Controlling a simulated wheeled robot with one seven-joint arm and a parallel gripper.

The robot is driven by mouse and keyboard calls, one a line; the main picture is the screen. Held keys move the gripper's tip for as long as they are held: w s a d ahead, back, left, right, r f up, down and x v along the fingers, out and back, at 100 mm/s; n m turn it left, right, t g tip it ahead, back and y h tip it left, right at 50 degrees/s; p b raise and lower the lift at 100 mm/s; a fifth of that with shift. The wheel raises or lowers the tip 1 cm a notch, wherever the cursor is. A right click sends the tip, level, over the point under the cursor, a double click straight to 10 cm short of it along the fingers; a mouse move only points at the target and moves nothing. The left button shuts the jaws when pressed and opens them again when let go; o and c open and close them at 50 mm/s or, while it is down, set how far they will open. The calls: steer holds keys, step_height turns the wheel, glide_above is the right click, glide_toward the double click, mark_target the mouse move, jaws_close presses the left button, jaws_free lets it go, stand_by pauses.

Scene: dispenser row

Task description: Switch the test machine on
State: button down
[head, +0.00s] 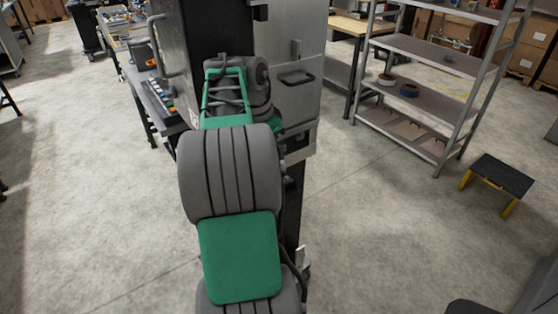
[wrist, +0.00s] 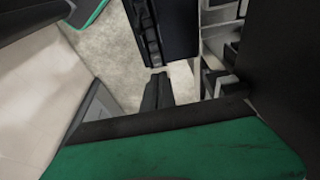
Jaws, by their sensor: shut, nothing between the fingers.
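A tall black and grey cabinet (head: 298,98) stands directly in front of me in the head view, partly covered by my arm. It has a recessed handle on its grey face; I cannot tell for sure that it is the test machine. No power switch can be made out in either view. In the wrist view, my gripper (wrist: 157,80) shows as narrow dark fingers beyond the green and black wrist part, shut and empty. Dark and pale surfaces are close around it, and no contact is clear. In the head view the fingers are hidden behind my arm.
A metal shelf (head: 420,95) with tape rolls stands at the right. A low black step with yellow legs (head: 500,175) is on the floor at the right. A cluttered workbench (head: 155,105) stands left of the cabinet.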

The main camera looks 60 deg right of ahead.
steer(key=v, duration=0.3)
steer(key=shift+a+r+p, duration=0.15)
steer(key=shift+p, duration=0.15)
steer(key=shift+r, duration=0.1)
steer(key=shift+s+d+r+h+p, duration=0.1)
steer(key=shift+s+d+h+p, duration=0.5)
steer(key=shift+p, duration=0.3)
steer(key=shift+s+a, duration=0.1)
steer(key=p, duration=0.2)
glide_toward(287, 178)
steer(key=x, duration=0.3)
steer(key=d+x, duration=0.1)
steer(key=x, duration=0.2)
steer(key=shift+s+d, duration=0.15)
steer(key=shift+s, duration=0.15)
